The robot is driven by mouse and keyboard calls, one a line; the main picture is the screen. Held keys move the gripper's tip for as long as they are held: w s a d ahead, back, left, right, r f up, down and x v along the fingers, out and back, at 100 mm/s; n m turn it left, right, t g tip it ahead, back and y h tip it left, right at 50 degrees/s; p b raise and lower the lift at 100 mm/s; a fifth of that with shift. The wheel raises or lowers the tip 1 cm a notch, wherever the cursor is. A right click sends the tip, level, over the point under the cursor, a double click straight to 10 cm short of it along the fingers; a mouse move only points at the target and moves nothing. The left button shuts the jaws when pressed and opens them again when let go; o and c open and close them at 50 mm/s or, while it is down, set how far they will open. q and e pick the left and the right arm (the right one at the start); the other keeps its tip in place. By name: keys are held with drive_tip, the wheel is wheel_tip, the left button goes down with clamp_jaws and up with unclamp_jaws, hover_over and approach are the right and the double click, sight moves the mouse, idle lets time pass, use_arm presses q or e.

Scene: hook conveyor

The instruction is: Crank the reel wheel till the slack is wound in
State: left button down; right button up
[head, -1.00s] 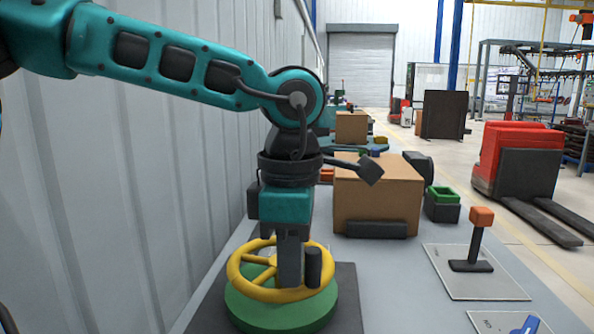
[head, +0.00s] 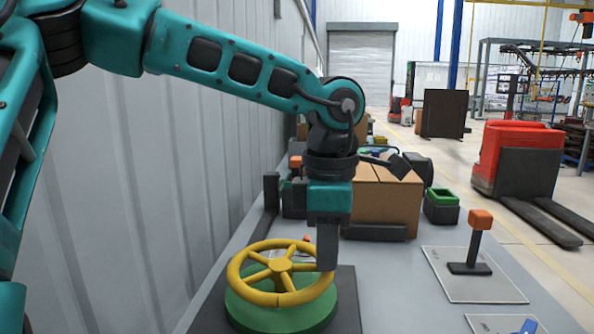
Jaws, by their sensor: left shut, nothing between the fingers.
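The reel wheel (head: 235,283) is a yellow spoked ring lying flat on a green round base (head: 270,318) at the near end of the bench. My left gripper (head: 327,266) points straight down at the right edge of the wheel. Its fingers are together with nothing seen between them. I cannot tell whether they touch the rim. The dark upright handle on the wheel does not show now; it may be behind the fingers. No cable or slack can be made out. My right gripper is out of view.
A cardboard box (head: 395,205) stands behind the wheel, with a green-topped bin (head: 442,208) beside it. An orange-topped lever (head: 478,240) stands on a plate at the right. A corrugated wall (head: 140,180) runs close along the left. A red pallet truck (head: 515,160) is on the floor.

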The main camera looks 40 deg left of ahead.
sight(314, 246)
use_arm(q)
drive_tip(key=shift+w, duration=0.15)
drive_tip(key=shift+w+a+p, duration=0.55)
drive_tip(key=shift+w+a, duration=0.2)
drive_tip(key=shift+w, duration=0.35)
drive_tip(key=shift+w+a, duration=0.2)
drive_tip(key=shift+w, duration=0.2)
drive_tip(key=shift+w+a, duration=0.2)
drive_tip(key=shift+a, duration=0.2)
drive_tip(key=shift+w+a+p, duration=0.3)
drive_tip(key=shift+w+a, duration=0.05)
drive_tip(key=shift+a, duration=0.2)
drive_tip(key=shift+w+a+p, duration=0.25)
drive_tip(key=shift+w+a, duration=0.05)
drive_tip(key=shift+a, duration=0.35)
